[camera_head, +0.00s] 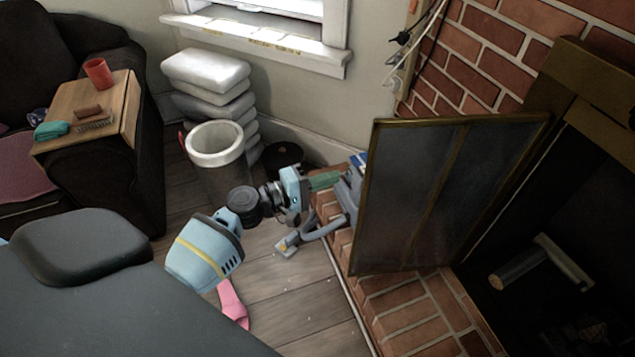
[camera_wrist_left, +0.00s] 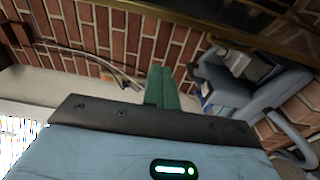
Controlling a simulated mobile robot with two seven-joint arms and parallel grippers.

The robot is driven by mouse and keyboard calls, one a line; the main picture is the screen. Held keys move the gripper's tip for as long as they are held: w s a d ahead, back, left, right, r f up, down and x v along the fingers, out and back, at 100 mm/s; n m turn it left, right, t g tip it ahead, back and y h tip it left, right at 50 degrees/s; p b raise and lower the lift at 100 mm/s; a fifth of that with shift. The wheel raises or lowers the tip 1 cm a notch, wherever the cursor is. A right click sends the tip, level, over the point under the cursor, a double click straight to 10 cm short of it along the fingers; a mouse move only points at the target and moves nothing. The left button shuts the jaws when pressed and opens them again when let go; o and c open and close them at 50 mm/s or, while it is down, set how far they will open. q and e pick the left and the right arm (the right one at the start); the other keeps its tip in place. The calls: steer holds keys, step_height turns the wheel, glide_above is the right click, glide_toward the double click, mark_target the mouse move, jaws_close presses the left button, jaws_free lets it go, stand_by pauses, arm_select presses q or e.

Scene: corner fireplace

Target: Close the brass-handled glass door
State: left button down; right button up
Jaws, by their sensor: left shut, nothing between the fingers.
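The glass door (camera_head: 410,200) with its brass-coloured frame stands swung open in the head view, left of the dark firebox opening (camera_head: 520,240). Its panes are dark and grey. I cannot make out a handle on the side facing me. My left gripper (camera_head: 335,178) is to the left of the door, its green fingers shut and empty, pointing right toward it. In the left wrist view the shut green fingers (camera_wrist_left: 162,85) point toward the brick wall, and a brass-coloured edge (camera_wrist_left: 240,38), likely the door's frame, crosses above them. My right gripper is not in view.
A grey-blue appliance with a hose (camera_head: 347,195) stands between my gripper and the door; it also shows in the wrist view (camera_wrist_left: 245,85). The brick hearth (camera_head: 400,315) lies below the door. A white-rimmed bin (camera_head: 215,142) and stacked white bags (camera_head: 207,75) stand behind my arm.

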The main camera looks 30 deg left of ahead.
arm_select(q)
steer(key=d+p, duration=0.1)
steer(key=d, duration=0.1)
steer(key=w+d, duration=0.1)
steer(key=d, duration=0.2)
steer(key=shift+d+p, duration=0.2)
steer(key=shift+p, duration=0.15)
steer(key=shift+d, duration=0.1)
stand_by(0.4)
